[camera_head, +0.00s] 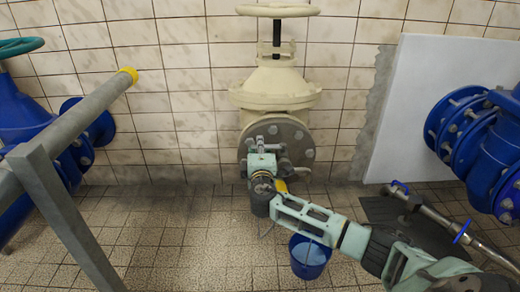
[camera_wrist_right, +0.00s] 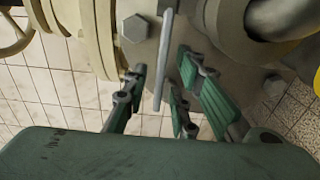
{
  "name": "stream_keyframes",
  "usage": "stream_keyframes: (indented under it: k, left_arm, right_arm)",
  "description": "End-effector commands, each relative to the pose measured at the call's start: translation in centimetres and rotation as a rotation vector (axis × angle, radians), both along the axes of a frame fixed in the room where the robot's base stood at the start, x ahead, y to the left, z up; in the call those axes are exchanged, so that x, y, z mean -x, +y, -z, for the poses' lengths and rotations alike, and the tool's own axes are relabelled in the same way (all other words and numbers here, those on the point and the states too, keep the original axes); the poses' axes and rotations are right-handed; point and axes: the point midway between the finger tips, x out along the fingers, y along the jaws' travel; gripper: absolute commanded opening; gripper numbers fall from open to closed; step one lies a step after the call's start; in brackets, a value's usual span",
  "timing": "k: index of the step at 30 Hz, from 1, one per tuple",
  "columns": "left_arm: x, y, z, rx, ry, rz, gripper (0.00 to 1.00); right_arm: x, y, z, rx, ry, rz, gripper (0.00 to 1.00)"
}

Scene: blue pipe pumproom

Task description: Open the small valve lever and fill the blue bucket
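The small valve lever (camera_wrist_right: 163,62) is a thin grey metal bar in the right wrist view, hanging in front of the bolted flange. My right gripper (camera_wrist_right: 158,92) is open, with green-padded fingers on both sides of the lever; I see no clear contact. In the head view my right gripper (camera_head: 268,145) is at the flange (camera_head: 295,132) of the cream valve, and the lever is hard to make out there. The blue bucket (camera_head: 308,260) stands on the floor below, partly hidden by my right arm. Its inside looks lighter blue; I cannot tell whether it holds water. My left gripper is not in view.
A large cream valve (camera_head: 275,88) stands against the tiled wall. Blue pipework (camera_head: 470,140) is at the right, with a metal pipe (camera_head: 450,225) near the floor. A grey rail (camera_head: 75,120) with a yellow end crosses the left. Floor left of the bucket is clear.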

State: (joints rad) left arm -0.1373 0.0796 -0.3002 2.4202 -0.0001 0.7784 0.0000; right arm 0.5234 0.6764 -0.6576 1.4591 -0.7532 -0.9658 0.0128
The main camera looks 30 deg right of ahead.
Motion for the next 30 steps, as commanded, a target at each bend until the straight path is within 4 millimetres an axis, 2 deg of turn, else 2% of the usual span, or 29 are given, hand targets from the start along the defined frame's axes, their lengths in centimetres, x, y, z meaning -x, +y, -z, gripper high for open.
stream_keyframes:
  k: [4,12,30]
  left_arm:
    - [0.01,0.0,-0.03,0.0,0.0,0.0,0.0]
    - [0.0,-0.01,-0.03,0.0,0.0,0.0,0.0]
    - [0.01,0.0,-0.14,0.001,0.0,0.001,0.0]
  right_arm:
    - [0.02,0.01,-0.03,0.0,0.0,0.0,0.23]
    - [0.03,0.02,-0.02,0.0,0.0,0.0,0.0]
    - [0.21,-0.01,0.06,0.001,0.002,-0.016,0.0]
